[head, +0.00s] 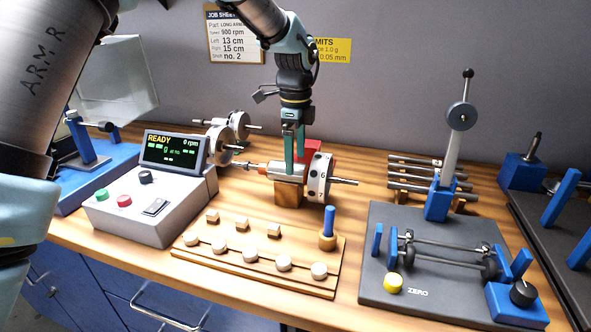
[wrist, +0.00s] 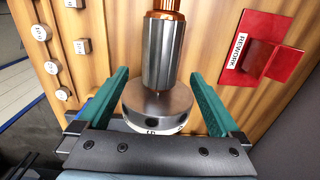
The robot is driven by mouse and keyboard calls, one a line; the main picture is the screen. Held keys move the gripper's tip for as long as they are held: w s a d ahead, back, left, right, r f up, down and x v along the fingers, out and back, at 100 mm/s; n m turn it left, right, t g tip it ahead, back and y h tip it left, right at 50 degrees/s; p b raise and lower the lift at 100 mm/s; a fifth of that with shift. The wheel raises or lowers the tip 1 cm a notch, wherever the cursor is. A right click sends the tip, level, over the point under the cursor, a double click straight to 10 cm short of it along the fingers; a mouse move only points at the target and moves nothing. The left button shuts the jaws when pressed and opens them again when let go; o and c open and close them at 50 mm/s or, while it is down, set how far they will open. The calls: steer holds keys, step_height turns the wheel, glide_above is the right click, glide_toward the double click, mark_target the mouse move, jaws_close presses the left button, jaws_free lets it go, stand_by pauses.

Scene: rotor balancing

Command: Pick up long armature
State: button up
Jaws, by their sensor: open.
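The armature under my gripper, apparently the long one, lies level on a wooden block (head: 288,193). It has a thin shaft and a pale numbered disc (head: 319,178) at its right. In the wrist view its steel body (wrist: 160,55) shows with a copper part above and the disc below. My gripper (head: 294,163) points down over it, open, with teal fingers. In the wrist view the fingers stand on either side of the armature (wrist: 160,78) with gaps. I cannot tell how far down they reach. The fingers hide part of its middle in the head view.
A red REWORK tray (head: 309,149) is close behind the armature. Other rotors (head: 222,145) lie at the back left beside the READY console (head: 150,195). A wooden weight board (head: 260,262) is in front. The balancing stand (head: 405,288) and a rack of shafts (head: 415,177) are right.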

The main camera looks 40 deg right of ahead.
steer(key=shift+f, duration=1)
jaws_close()
steer(key=shift+r, duration=0.15)
